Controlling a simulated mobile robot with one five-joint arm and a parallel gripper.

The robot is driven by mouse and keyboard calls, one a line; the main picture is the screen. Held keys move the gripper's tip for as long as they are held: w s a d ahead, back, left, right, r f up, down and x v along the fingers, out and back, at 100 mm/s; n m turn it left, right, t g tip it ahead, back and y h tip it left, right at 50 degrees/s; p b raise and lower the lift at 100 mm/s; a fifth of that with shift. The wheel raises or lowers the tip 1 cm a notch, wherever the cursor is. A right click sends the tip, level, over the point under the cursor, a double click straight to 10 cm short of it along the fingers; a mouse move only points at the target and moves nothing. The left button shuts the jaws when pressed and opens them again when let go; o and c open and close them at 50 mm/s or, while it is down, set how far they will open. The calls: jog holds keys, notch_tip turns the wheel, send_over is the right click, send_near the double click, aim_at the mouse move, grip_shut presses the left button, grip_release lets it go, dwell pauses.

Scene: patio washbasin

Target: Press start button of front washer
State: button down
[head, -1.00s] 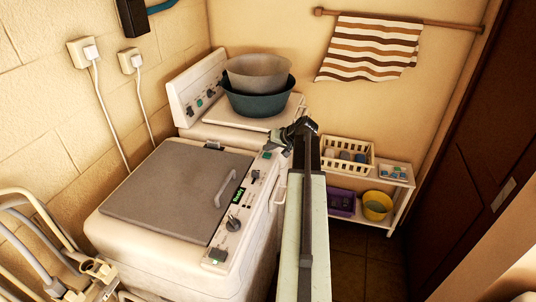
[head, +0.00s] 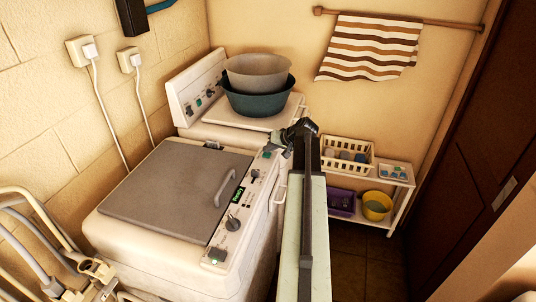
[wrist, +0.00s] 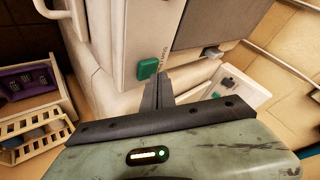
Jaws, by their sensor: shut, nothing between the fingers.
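The front washer (head: 115,225) is a white machine with a grey lid and a control panel along its right side. A green button (wrist: 148,68) with small printed text beside it sits at the panel's end in the wrist view; it also shows near the far end of the panel in the head view (head: 267,154). My gripper (wrist: 160,80) is shut and empty, its fingertips just beside the green button in the wrist view. I cannot tell whether they touch it. In the head view my gripper (head: 279,140) is at the panel's far end.
A second washer (head: 193,108) stands behind, with two stacked basins (head: 258,104) on it. A low white shelf (head: 399,190) to the right holds a cream basket (head: 330,164), a purple crate and a yellow bucket. Pipes (head: 30,225) are at lower left.

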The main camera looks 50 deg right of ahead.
aim_at(269, 155)
jog(key=shift+f+b, duration=0.5)
dwell(0.4)
jog(key=shift+r, duration=0.1)
dwell(0.6)
jog(key=shift+r+p, duration=0.8)
jog(key=shift+p, duration=0.1)
notch_tip(269, 155, up, 5)
jog(key=p, duration=0.5)
jog(key=shift+r, duration=0.15)
jog(key=shift+s, duration=0.15)
dwell(0.4)
